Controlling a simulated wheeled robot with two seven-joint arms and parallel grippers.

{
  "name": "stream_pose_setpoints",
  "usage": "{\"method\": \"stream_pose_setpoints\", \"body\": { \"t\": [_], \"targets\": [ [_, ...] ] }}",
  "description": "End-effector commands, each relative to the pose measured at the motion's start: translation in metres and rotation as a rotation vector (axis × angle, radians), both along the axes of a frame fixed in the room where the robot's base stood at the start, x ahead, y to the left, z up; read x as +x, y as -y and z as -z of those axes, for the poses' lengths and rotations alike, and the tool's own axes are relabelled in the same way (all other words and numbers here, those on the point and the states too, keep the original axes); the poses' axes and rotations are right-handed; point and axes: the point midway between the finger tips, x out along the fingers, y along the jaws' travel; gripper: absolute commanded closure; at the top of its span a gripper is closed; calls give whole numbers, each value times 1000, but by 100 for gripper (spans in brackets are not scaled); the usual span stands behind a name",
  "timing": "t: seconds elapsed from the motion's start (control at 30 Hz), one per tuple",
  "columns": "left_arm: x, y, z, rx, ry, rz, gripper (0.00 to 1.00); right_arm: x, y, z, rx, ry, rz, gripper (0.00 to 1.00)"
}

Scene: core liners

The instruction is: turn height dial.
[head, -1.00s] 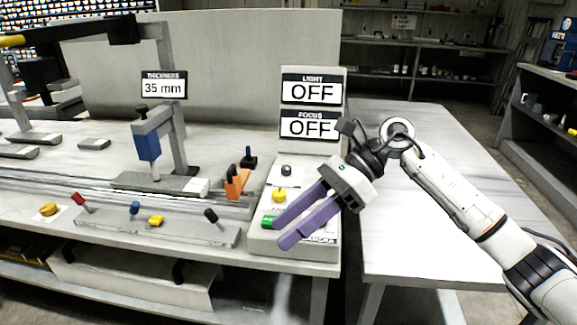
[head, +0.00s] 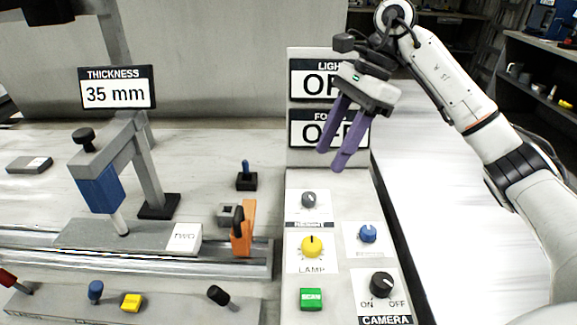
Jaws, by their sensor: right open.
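A small dark grey dial (head: 309,199) stands on a white square at the top left of the control panel (head: 338,193). The label below it is blurred and seems to read HEIGHT. My right gripper (head: 332,156) comes in from the upper right with two purple fingers pointing down and left. It is open and empty, above and beyond the dial in the picture and apart from it. It partly covers the LIGHT and FOCUS signs. My left gripper is out of view.
Other controls sit close by: a yellow LAMP knob (head: 312,246), a blue knob (head: 368,233), a black CAMERA knob (head: 382,284) and a green button (head: 311,299). The LIGHT sign (head: 301,80) stands behind the panel. An orange clamp (head: 248,228) is to the left.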

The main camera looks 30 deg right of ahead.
Motion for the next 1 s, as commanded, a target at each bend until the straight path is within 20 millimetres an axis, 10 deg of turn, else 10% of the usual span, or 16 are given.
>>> {"method": "stream_pose_setpoints", "body": {
  "t": [0.6,1.0],
  "targets": [
    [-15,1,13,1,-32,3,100,6,-34,83,3,-2,-1,57],
    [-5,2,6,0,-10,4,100,7,-39,95,2,0,0,57]
  ]
}}
